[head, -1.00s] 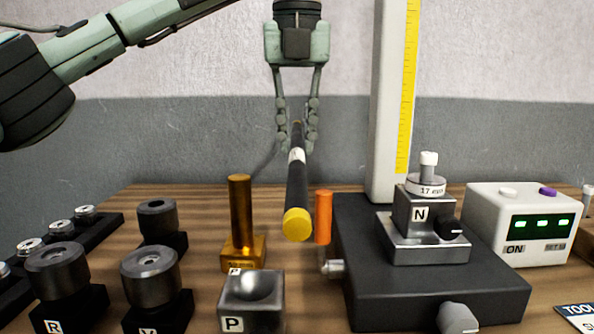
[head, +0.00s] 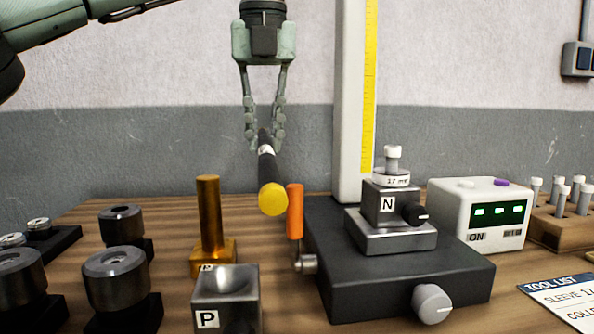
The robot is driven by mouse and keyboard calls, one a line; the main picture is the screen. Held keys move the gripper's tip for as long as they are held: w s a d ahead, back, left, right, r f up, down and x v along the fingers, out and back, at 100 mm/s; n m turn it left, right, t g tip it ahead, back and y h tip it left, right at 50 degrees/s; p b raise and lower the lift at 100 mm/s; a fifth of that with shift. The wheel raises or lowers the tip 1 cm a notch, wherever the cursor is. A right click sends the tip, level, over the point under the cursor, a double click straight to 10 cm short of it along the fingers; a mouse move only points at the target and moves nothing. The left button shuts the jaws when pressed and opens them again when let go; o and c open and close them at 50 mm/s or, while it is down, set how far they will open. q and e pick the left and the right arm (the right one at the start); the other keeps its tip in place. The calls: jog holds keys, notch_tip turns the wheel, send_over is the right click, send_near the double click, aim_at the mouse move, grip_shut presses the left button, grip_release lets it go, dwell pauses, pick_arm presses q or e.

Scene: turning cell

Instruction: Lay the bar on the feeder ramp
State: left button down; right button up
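The bar (head: 267,170) is black with a white band and a yellow end facing me. My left gripper (head: 264,135) comes down from above and is shut on the bar's far part. The bar is in the air above the bench, its yellow end just left of an orange handle in the picture. I cannot make out a feeder ramp in this view. My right gripper is not in view.
A gold post (head: 210,215), a block marked P (head: 226,300) and dark round parts (head: 117,275) stand at the left. A black base (head: 400,285) carrying an N block (head: 386,205), a tall white column (head: 349,110) and a white display box (head: 480,215) stand right.

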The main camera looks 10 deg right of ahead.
pick_arm(q)
jog(key=b, duration=0.2)
send_over(268, 259)
notch_tip(268, 259, down, 13)
jog(key=shift+s+r, duration=0.15)
jog(key=shift+f, duration=2.3)
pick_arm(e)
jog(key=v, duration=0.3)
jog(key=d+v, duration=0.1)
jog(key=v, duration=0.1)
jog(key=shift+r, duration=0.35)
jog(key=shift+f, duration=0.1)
pick_arm(q)
jog(key=c, duration=1.8)
grip_release()
jog(key=shift+f, duration=0.2)
jog(key=shift+c, duration=0.2)
jog(key=o, duration=0.4)
jog(key=shift+r, duration=0.1)
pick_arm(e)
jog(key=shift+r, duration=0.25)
